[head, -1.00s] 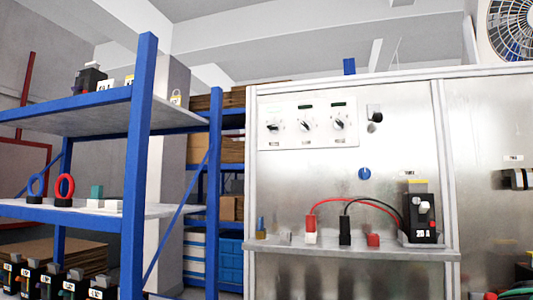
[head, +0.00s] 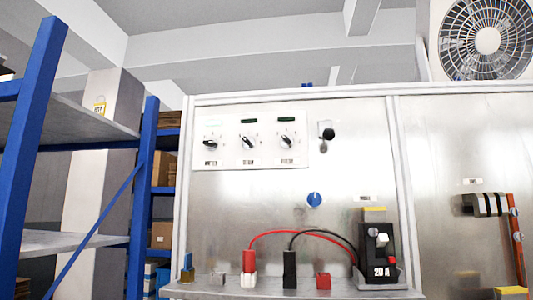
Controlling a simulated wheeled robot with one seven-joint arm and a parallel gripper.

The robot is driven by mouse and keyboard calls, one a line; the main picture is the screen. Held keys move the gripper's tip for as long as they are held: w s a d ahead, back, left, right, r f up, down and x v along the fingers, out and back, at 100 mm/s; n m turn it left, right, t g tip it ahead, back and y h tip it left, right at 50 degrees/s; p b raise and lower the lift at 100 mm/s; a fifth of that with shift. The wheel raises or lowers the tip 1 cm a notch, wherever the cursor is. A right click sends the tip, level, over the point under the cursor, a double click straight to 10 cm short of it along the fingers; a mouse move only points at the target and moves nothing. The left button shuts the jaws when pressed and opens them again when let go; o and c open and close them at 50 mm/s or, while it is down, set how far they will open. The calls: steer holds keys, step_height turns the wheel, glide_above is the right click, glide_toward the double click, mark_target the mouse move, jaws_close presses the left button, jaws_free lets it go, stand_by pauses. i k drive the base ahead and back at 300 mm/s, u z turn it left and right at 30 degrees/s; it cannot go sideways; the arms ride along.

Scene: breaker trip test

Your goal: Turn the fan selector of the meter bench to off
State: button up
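The meter bench (head: 222,215) is a metal upright panel with a narrow shelf along its lower part. A white plate at its upper left carries three black rotary knobs: a left knob (head: 210,145), a middle knob (head: 249,141) and a right knob (head: 287,141). Their labels are too small to read surely, so I cannot tell which is the fan selector. A separate black knob (head: 328,134) sits right of the plate, and a round blue knob (head: 314,199) sits below it. A white fan (head: 487,40) stands on top at the right. My gripper is not in view.
The bench shelf (head: 220,290) holds a black breaker (head: 378,252) marked 20 A, red and black plugs with leads, and a red block (head: 323,281). A blue-framed rack (head: 35,140) stands close at the left. A cylindrical fitting (head: 486,204) protrudes from the right panel.

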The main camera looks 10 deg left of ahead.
mark_target(211, 144)
steer(key=z, duration=1.3)
steer(key=k, duration=1.85)
steer(key=u, duration=1.9)
steer(key=i, duration=1.15)
steer(key=u, duration=0.05)
